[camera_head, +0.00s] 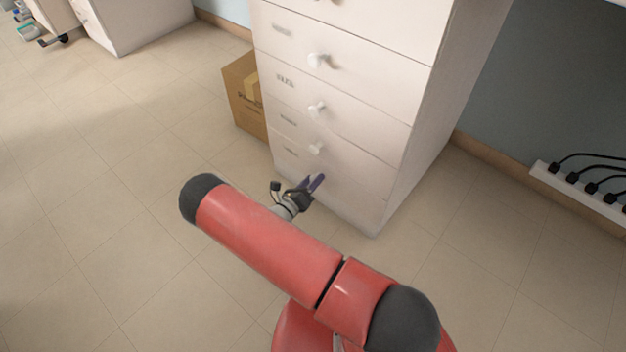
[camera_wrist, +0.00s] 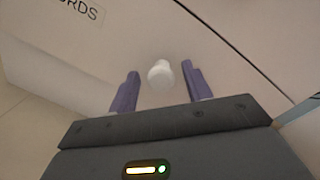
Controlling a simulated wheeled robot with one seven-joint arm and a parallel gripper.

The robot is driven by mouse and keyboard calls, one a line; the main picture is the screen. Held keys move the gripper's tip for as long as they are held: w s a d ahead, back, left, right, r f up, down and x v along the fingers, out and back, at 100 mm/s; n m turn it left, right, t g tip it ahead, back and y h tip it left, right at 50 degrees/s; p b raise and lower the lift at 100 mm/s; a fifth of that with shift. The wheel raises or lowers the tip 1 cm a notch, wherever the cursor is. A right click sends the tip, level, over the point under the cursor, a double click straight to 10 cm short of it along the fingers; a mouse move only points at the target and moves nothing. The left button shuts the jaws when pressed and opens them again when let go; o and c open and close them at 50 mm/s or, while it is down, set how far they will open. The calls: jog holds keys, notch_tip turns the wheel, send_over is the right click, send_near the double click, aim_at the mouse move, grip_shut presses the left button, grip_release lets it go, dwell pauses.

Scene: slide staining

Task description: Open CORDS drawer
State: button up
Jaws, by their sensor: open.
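The drawer with a label reading "...RDS" (camera_wrist: 82,10) fills much of the wrist view, its first letters partly cut off. Its white round knob (camera_wrist: 161,74) shows between the two purple fingers of my gripper (camera_wrist: 157,88). The fingers are open, one on each side of the knob, with gaps to it. In the head view my gripper (camera_head: 311,185) is low in front of the white cabinet (camera_head: 405,185), at its lowest drawer. That drawer's knob is hidden there behind my gripper. The drawer front looks flush with the cabinet.
Higher drawers have white knobs, such as the one just above (camera_head: 316,149). A cardboard box (camera_head: 243,92) stands left of the cabinet. A power strip with black plugs (camera_head: 585,190) is at the right wall. The tiled floor (camera_head: 110,220) left of the cabinet is clear.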

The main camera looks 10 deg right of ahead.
jog(key=shift+w+d, duration=0.25)
jog(key=shift+d, duration=0.05)
